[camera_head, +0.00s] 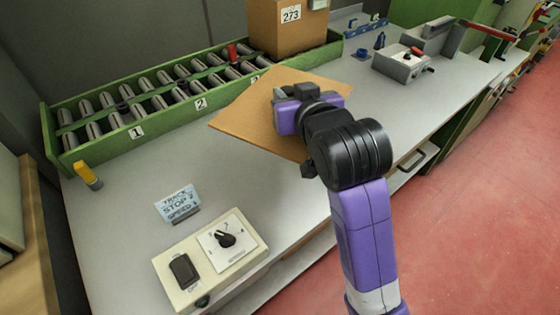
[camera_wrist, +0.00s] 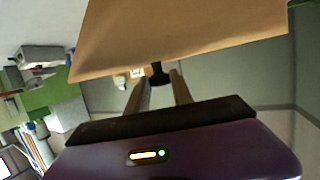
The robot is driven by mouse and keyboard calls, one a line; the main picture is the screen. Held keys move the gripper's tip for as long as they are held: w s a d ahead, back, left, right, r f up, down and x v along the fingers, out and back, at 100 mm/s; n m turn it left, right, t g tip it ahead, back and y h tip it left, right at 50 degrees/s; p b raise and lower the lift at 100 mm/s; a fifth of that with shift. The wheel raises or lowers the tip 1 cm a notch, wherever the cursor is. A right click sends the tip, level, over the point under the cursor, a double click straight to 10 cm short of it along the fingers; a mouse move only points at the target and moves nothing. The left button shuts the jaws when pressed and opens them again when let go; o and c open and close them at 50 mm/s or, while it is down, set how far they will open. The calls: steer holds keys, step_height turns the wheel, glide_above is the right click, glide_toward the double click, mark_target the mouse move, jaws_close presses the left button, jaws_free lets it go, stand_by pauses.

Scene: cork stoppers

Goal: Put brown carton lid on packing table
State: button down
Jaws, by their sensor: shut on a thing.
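The brown carton lid (camera_head: 240,110) is a flat, tan square panel, held in the air over the grey packing table (camera_head: 115,225), in front of the roller track. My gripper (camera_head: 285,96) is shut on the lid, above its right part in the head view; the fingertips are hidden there. In the wrist view the lid (camera_wrist: 190,35) fills the top, and a dark knob (camera_wrist: 157,74) shows between the finger ends of my gripper (camera_wrist: 160,80). How the fingers touch the knob is not clear.
A brown carton (camera_head: 280,35) labelled 273 stands at the right end of the green roller track (camera_head: 100,155). A control box (camera_head: 205,265), a small sign (camera_head: 178,203) and a yellow item (camera_head: 88,176) stand on the table. A grey device (camera_head: 403,63) stands at right. The table's middle is clear.

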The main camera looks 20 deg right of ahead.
steer(key=shift+w+f, duration=0.15)
steer(key=shift+f, duration=0.2)
step_height(320, 180, down, 19)
steer(key=b, duration=0.3)
steer(key=shift+f, duration=0.1)
steer(key=c, duration=1.1)
jaws_free()
steer(key=v, duration=1.2)
